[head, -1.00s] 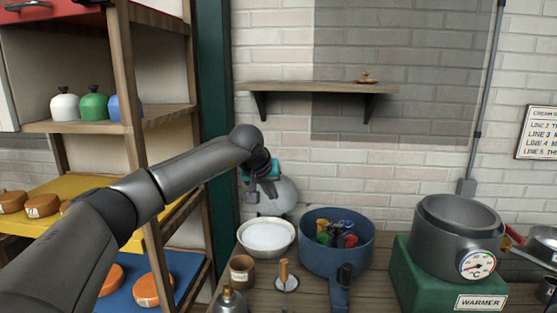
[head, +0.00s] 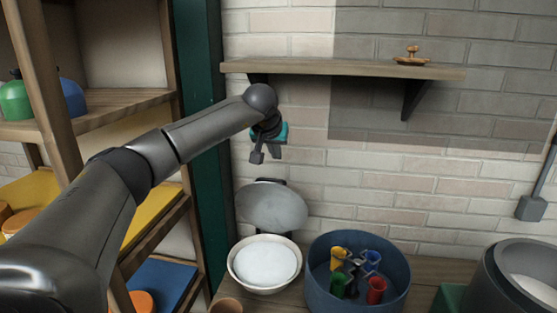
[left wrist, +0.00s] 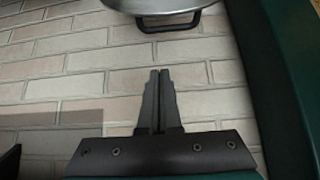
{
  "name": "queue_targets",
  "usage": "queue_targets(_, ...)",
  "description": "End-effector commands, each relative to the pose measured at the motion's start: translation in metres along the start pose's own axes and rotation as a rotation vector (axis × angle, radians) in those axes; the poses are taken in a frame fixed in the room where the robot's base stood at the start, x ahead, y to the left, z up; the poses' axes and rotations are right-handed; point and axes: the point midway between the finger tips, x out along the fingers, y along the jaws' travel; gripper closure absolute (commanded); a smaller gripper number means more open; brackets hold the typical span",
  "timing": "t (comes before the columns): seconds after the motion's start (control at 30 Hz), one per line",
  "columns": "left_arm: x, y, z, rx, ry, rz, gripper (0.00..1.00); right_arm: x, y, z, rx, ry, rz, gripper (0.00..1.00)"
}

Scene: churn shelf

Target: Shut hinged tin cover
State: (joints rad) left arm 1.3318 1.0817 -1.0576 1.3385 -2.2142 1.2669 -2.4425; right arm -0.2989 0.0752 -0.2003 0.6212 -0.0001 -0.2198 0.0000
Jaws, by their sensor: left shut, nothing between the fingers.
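The round tin (head: 234,272) stands on the wooden counter, cream-rimmed with pale white contents showing. Its grey round cover (head: 272,207) stands raised at the tin's back, against the brick wall. In the left wrist view the cover's edge (left wrist: 160,5) shows at the top with a dark handle (left wrist: 168,24). My left gripper (head: 257,158) is above the cover and apart from it, near the wall. Its fingers (left wrist: 158,80) are closed together with nothing between them. My right gripper is not in view.
A blue tub (head: 398,290) with several coloured scoops stands right of the tin. A grey pot (head: 500,285) is at the far right. A wooden wall shelf (head: 340,68) hangs above my gripper. A shelving unit (head: 150,105) and green post (head: 200,150) stand left.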

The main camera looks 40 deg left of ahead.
Motion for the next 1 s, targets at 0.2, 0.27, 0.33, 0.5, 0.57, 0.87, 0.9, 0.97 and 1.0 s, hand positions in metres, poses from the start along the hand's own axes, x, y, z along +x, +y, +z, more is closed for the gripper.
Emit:
queue_targets(0.2,0.029,0.0,0.001,-0.001,-0.003,-0.001,1.0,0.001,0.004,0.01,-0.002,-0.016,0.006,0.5)
queue_targets(0.27,0.037,0.001,0.001,-0.001,-0.003,-0.001,1.0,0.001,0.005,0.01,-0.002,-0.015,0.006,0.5)
queue_targets(0.33,0.046,0.001,0.002,0.0,-0.002,-0.001,1.0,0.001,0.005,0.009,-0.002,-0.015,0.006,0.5)
queue_targets(0.5,0.065,0.0,0.001,-0.001,-0.002,0.0,1.0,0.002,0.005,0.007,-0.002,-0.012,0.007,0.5)
queue_targets(0.57,0.071,0.001,0.001,-0.001,-0.002,0.0,1.0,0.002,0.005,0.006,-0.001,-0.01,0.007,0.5)
queue_targets(0.87,0.094,0.0,0.002,0.0,-0.001,-0.001,1.0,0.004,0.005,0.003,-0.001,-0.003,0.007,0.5)
queue_targets(0.9,0.091,-0.001,0.003,0.002,0.0,0.0,1.0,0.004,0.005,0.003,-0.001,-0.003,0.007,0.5)
queue_targets(0.97,0.089,-0.001,0.006,0.002,0.0,0.0,1.0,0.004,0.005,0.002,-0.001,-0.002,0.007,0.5)
queue_targets(1.0,0.088,-0.001,0.008,0.003,0.0,0.0,1.0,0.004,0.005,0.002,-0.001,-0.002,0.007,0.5)
